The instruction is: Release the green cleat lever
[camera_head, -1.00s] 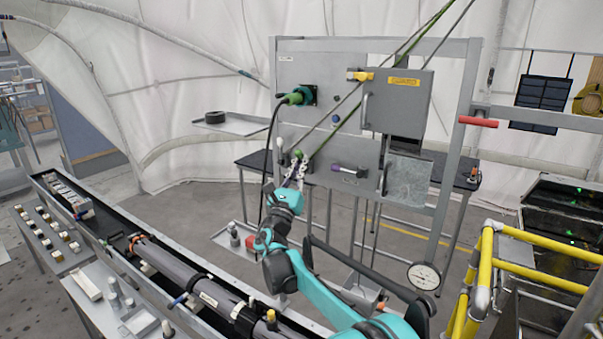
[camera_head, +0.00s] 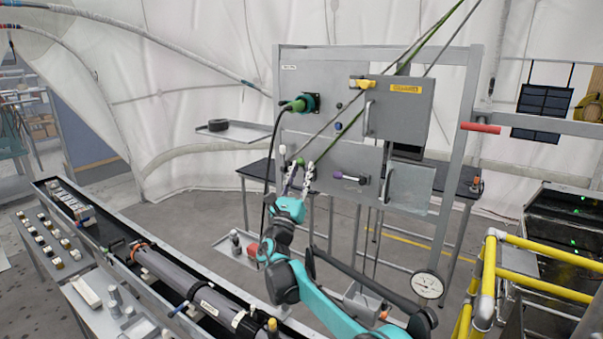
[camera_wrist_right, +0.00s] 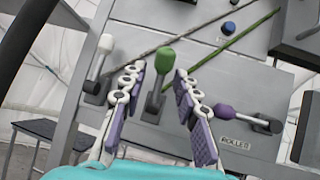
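The green cleat lever (camera_wrist_right: 165,60) stands upright on the grey panel in the right wrist view, its green knob on a pale shaft rising from a dark base. In the head view the lever (camera_head: 299,160) is small and partly hidden by my fingers. My right gripper (camera_head: 300,171) is open in front of the panel. In the wrist view its fingers (camera_wrist_right: 158,78) stand on either side of the lever, with visible gaps to the knob; I cannot tell how far they are in depth from it. My left gripper is not in view.
A white-knobbed lever (camera_wrist_right: 105,44) stands left of the green one, and a purple-knobbed lever (camera_wrist_right: 223,110) lies to the right. Green and grey ropes run diagonally across the panel (camera_head: 300,70). A grey box (camera_head: 400,108) projects at upper right. A black cable hangs left.

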